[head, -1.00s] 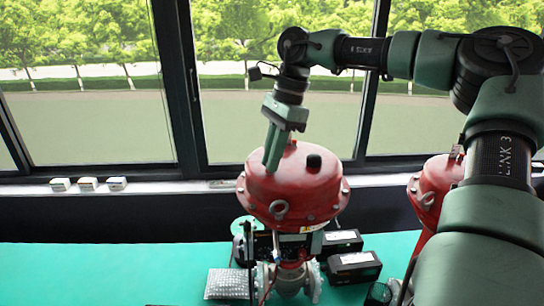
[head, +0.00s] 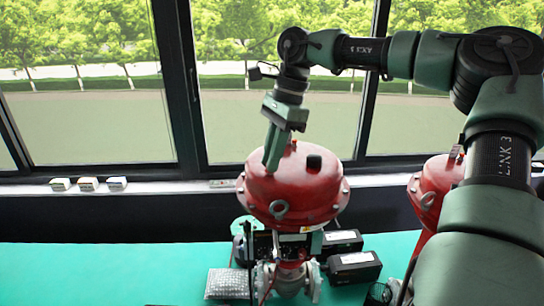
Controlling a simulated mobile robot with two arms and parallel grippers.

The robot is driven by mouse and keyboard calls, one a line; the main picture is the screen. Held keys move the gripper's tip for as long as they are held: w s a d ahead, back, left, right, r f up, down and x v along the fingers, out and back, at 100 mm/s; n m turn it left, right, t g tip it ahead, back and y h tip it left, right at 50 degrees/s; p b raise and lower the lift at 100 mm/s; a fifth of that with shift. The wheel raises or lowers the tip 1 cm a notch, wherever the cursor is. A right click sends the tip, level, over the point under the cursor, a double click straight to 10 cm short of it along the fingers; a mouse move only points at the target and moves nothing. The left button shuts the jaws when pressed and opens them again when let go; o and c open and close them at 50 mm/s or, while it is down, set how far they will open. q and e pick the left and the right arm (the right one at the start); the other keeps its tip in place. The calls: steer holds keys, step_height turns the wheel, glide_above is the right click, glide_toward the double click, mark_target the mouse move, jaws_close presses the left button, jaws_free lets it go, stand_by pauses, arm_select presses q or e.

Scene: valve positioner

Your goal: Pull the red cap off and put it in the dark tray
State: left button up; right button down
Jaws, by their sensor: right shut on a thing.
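My right gripper (head: 272,160) points down at the top left of a large red domed valve actuator (head: 303,190). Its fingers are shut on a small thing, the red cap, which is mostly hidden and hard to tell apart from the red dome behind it. I cannot tell whether the cap is still seated or free. I cannot make out the dark tray for certain. My left gripper is not in view.
A black knob (head: 314,162) stands on the dome, and a lifting eye (head: 279,208) is on its front. Black boxes (head: 354,266) and a silver packet (head: 227,283) lie on the green table (head: 110,270). A second red actuator (head: 428,190) stands at right. The table's left is clear.

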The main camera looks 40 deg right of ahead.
steer(key=shift+r+p, duration=0.85)
steer(key=shift+r, duration=0.2)
stand_by(0.9)
steer(key=shift+r+p, duration=1)
steer(key=shift+r, duration=0.95)
